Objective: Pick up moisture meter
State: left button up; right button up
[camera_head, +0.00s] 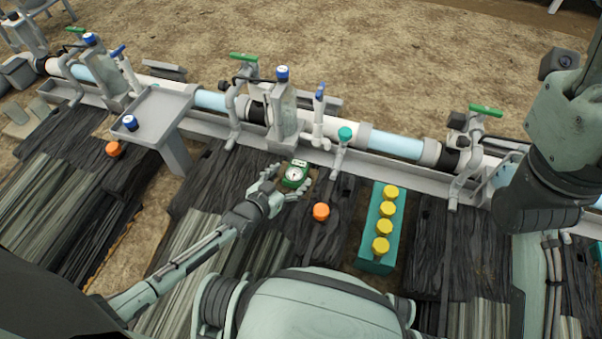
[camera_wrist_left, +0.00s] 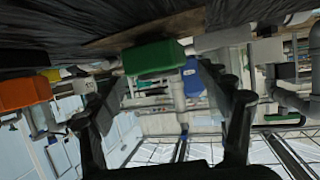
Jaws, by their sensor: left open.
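The moisture meter (camera_head: 295,174) is a small green device with a round white dial, near the middle of the head view, on dark sheeting in front of the pipe. My left gripper (camera_head: 287,180) is open, with one finger on each side of the meter. In the left wrist view the green meter body (camera_wrist_left: 153,57) shows ahead, between the open fingertips of the left gripper (camera_wrist_left: 157,78). I cannot tell whether a finger touches it. My right arm shows at the right edge of the head view, but its gripper is not visible.
An orange cap (camera_head: 321,211) lies just right of the meter. A teal block with several yellow caps (camera_head: 387,223) stands further right. Behind runs the pipe (camera_head: 397,145) with green-handled valves and a clear blue-capped bottle (camera_head: 284,105). A grey stand (camera_head: 158,110) is at left.

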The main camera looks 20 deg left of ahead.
pick_arm(q)
jog(key=shift+w+f, duration=0.15)
jog(key=shift+w, duration=0.35)
jog(key=shift+s, duration=0.1)
jog(key=c, duration=1.3)
